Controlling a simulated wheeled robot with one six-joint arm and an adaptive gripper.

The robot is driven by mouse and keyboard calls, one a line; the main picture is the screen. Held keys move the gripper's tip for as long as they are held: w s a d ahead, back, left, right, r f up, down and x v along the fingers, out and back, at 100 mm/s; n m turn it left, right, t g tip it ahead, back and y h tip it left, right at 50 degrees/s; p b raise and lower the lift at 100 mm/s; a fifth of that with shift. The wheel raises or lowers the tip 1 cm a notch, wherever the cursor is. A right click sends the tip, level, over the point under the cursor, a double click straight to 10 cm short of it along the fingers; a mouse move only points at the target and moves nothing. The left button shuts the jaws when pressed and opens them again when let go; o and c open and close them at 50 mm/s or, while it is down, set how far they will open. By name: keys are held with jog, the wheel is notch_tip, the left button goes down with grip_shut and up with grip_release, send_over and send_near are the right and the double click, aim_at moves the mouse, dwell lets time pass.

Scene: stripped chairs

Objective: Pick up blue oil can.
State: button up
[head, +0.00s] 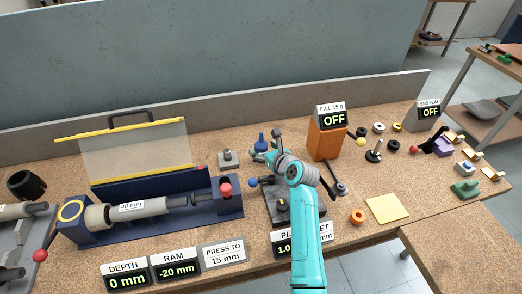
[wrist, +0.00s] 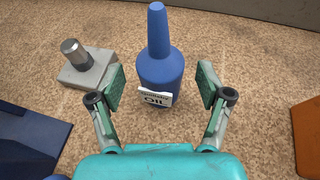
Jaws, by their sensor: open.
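The blue oil can (wrist: 161,68) stands upright on the bench in the wrist view, with a pointed nozzle and a white label reading OIL. In the head view the blue oil can (head: 261,143) shows partly, behind the end of my arm. My gripper (wrist: 161,88) is open, with one green-padded finger on each side of the can. A gap shows between each finger and the can. In the head view my gripper (head: 262,158) is small and partly hidden by my wrist.
A grey block with a metal peg (wrist: 84,66) stands left of the can. An orange dispenser (head: 326,142) stands to the right. The blue press (head: 205,215) with a clear guard is at left. A low wall (head: 220,118) runs behind the bench.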

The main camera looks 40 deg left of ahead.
jog(key=shift+x, duration=1.15)
grip_shut()
